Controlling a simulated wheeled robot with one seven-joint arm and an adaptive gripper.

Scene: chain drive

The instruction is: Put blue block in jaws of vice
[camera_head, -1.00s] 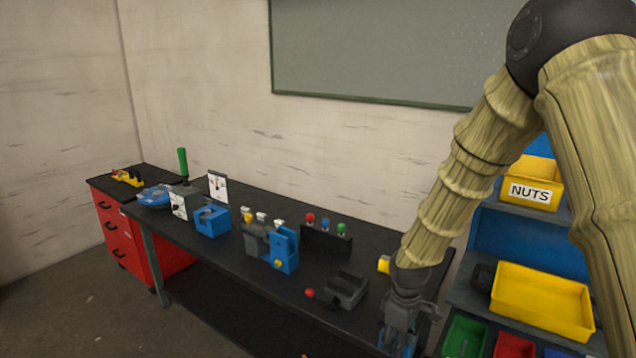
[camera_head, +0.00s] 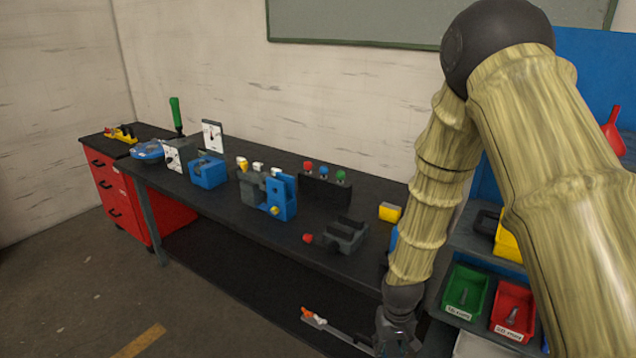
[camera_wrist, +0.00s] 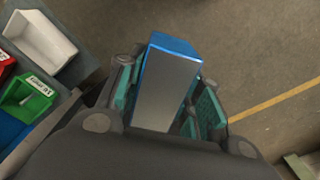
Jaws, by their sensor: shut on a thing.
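My gripper (camera_wrist: 168,98) is shut on the blue block (camera_wrist: 172,75), which sits between its teal-padded fingers. The block shows a blue top edge and a greyish front face in the wrist view, with bare floor behind it. In the head view my gripper (camera_head: 397,338) is low, beyond the front edge of the bench, and the block cannot be made out there. The vice appears to be the dark grey two-jawed body (camera_head: 346,234) with a red knob (camera_head: 308,238) on the bench, left of and above my gripper. An open gap shows between its jaws.
A yellow block (camera_head: 389,212) lies behind the vice, near the arm. A blue-and-grey fixture (camera_head: 281,197) and a rack with coloured knobs (camera_head: 325,188) stand to the left. Shelves with green (camera_head: 465,291) and red bins (camera_head: 513,310) stand right. Floor left is clear.

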